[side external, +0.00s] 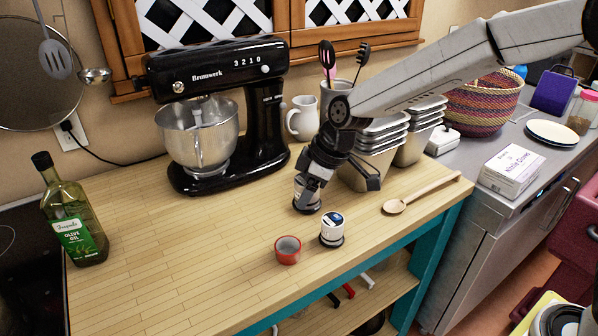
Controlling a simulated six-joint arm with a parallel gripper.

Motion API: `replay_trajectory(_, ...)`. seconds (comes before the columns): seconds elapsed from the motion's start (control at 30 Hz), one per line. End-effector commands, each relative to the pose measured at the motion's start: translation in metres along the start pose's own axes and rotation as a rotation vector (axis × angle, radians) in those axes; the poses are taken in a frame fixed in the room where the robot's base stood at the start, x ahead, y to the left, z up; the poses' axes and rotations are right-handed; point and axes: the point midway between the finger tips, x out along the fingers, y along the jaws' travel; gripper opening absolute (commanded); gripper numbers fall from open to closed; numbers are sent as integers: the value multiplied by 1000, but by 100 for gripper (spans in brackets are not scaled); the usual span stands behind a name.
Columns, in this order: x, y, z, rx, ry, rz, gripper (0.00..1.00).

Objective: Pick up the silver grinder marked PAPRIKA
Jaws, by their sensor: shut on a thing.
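My gripper (309,192) points down at the worktop and is shut on a small light-coloured grinder (299,188) with a dark base. The fingers hide much of this grinder, and its label cannot be read. It is at or just above the wooden surface; I cannot tell whether it touches. A second, similar grinder (331,233), white and silver with a blue label and dark base, stands upright in front and to the right, apart from my gripper. Its lettering is too small to read, so I cannot tell which grinder is marked PAPRIKA.
A red cup (288,250) stands left of the second grinder. A wooden spoon (421,196) lies to the right. Stacked metal tins (372,160) stand close behind my gripper, and a black stand mixer (215,110) stands behind left. The worktop's (180,265) left front is clear.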

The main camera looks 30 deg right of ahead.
Motion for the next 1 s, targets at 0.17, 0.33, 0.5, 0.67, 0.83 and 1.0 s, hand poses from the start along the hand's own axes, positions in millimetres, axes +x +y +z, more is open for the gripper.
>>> replay_trajectory(0.17, -8, -5, 6, 0, 2, 1, 0)
replay_trajectory(0.33, -10, -6, 8, 0, 2, 1, 0)
replay_trajectory(0.5, -10, -6, 8, 0, 2, 1, 0)
replay_trajectory(0.67, -10, -6, 8, 0, 2, 1, 0)
replay_trajectory(0.83, -10, -6, 8, 0, 2, 1, 0)
replay_trajectory(1.0, -10, -6, 8, 0, 2, 1, 0)
